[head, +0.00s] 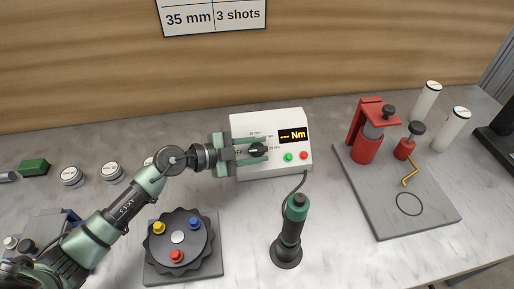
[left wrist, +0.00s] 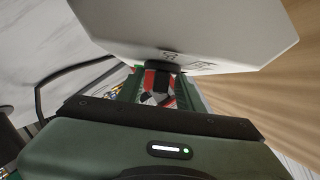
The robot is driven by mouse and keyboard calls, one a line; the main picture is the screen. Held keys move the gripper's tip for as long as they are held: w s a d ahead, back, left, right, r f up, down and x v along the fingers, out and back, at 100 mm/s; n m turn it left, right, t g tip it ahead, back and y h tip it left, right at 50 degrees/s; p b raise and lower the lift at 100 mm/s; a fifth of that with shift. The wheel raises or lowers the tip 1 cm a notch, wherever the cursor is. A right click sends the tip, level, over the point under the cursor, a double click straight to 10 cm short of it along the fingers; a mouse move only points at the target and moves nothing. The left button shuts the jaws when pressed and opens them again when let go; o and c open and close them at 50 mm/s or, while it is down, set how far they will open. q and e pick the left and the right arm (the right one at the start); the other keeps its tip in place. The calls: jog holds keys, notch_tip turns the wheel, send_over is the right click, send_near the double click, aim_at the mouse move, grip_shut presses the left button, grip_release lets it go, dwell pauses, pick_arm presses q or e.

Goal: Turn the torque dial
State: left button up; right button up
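The torque dial (head: 258,150) is a black knob on the front of a white control box (head: 240,122) in the head view. The box's display reads "--- Nm". My left gripper (head: 254,150) is at the box front, its green fingers on either side of the dial. In the left wrist view the dark dial (left wrist: 160,70) shows between the fingertips, with what look like small gaps on both sides, so the fingers seem open around it. Part of the dial's scale is hidden by the fingers. My right gripper is not in view.
A green and black screwdriver (head: 291,232) stands in front of the box, its cable running to it. A round black fixture (head: 179,240) with coloured knobs sits below my left arm. A grey plate (head: 385,205) with red parts lies right. White-capped canisters (head: 455,130) stand behind it.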

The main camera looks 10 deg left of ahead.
pick_arm(q)
grip_shut()
